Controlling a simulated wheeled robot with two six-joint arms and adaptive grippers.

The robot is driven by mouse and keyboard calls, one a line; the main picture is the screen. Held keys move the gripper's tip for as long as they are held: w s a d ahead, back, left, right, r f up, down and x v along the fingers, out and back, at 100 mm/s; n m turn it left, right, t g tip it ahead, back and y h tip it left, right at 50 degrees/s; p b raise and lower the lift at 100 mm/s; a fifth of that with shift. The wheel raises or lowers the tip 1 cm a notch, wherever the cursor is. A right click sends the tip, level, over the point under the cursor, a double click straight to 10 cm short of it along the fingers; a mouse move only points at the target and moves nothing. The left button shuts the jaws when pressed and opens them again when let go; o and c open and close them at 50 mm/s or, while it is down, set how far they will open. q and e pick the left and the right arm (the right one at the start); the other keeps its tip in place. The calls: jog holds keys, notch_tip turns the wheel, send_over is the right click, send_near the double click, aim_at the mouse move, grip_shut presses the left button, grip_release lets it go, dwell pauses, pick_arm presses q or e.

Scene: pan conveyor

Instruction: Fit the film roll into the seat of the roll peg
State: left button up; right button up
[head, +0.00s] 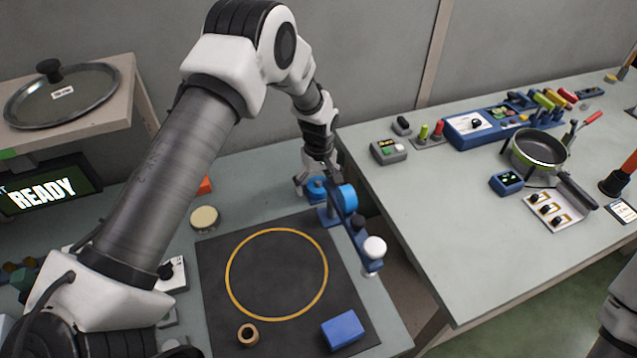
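My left gripper (318,184) points down at the back edge of the dark mat, its fingers apart on either side of a small blue round part (316,190). Contact between them cannot be made out. Just right of it a bright blue roll (346,198), which looks like the film roll, is at the blue fixture (366,238). Whether it is seated on a peg is hidden by the viewing angle. The fixture carries a dark knob and a white knob (374,247). Part of my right arm shows at the lower right edge; its gripper is out of view.
The dark mat (215,275) has a yellow ring, a tan ring (248,334) and a blue block (342,330). A round tin (204,218) stands left of it. A gap separates this table from the right table (440,230), which holds a pan (538,150) and control boxes.

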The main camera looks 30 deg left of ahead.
pick_arm(q)
jog(key=shift+r, duration=0.1)
notch_tip(320, 180, up, 12)
dwell(0.5)
dwell(0.4)
